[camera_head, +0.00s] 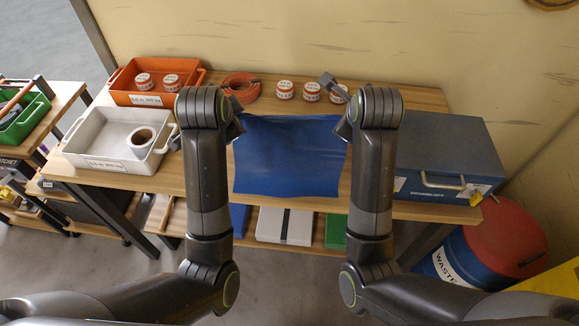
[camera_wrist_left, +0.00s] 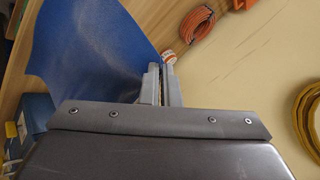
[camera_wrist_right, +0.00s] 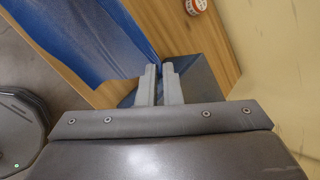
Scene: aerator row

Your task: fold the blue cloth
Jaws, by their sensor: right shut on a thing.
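The blue cloth (camera_head: 288,155) is spread out between my two grippers, with its far edge nearly straight and its near edge reaching the table's front edge. My left gripper (camera_head: 238,120) is at its far left corner. In the left wrist view the cloth (camera_wrist_left: 85,50) runs to the closely set fingertips (camera_wrist_left: 162,68), which look shut on it. My right gripper (camera_head: 345,122) is shut on the far right corner. In the right wrist view the cloth (camera_wrist_right: 85,35) narrows to the fingertips (camera_wrist_right: 160,68). The gripped bits are hidden between the fingers.
The wooden table (camera_head: 420,98) also holds an orange bin (camera_head: 195,77), a white bin (camera_head: 85,140) with a tape roll (camera_head: 141,141), an orange hose coil (camera_head: 241,86), small red-and-white jars (camera_head: 284,90) and a blue toolbox (camera_head: 440,150). A waste drum (camera_head: 490,245) stands at right.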

